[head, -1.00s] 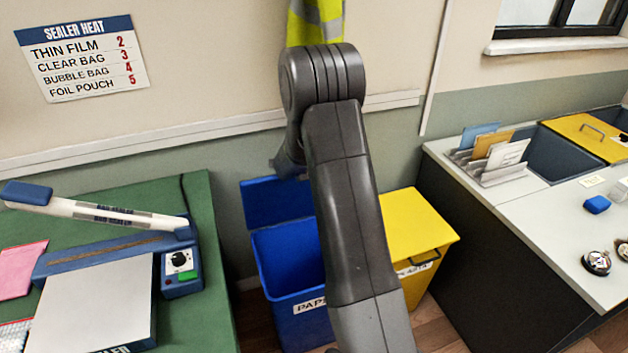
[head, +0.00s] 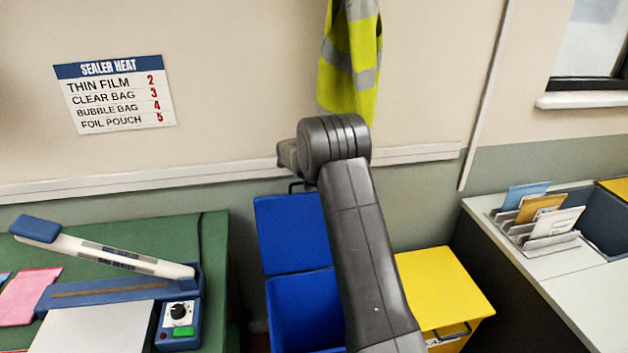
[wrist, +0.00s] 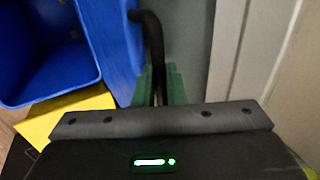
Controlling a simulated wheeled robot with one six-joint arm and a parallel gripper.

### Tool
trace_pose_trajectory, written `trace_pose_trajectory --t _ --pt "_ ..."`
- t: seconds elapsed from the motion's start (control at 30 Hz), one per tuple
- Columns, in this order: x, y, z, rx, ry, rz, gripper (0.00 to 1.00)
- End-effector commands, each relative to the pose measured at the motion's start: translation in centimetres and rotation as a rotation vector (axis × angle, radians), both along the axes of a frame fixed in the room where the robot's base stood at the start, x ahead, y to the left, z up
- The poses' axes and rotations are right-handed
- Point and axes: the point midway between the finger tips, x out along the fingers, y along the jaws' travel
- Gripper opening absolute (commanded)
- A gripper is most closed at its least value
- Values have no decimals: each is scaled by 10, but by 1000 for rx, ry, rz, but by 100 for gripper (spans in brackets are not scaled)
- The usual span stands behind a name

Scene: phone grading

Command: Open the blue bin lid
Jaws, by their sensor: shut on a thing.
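The blue bin (head: 305,312) stands against the wall, its inside visible. Its blue lid (head: 290,238) is raised and stands up at the back of the bin. The lid's black handle (head: 297,186) shows at its top edge, partly hidden by my arm. In the wrist view, my gripper (wrist: 160,85) has its green fingers shut on the black handle (wrist: 150,35). The lid (wrist: 120,45) and the open bin (wrist: 45,50) are to the left there. My fingers are hidden in the head view.
A yellow bin (head: 445,290) stands right of the blue one. A green table (head: 215,260) with a sealer is at the left. A grey counter (head: 560,270) with an envelope rack is at the right. A hi-vis vest (head: 348,55) hangs above.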

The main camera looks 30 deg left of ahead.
Motion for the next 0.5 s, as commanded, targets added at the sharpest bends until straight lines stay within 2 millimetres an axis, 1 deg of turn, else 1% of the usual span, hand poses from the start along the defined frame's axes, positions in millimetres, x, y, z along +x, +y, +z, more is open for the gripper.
trace_pose_trajectory --t 0.2,0.5 --pt "-3 4 -2 -21 17 -1 0" --pt "-3 4 -3 -23 18 -1 0"
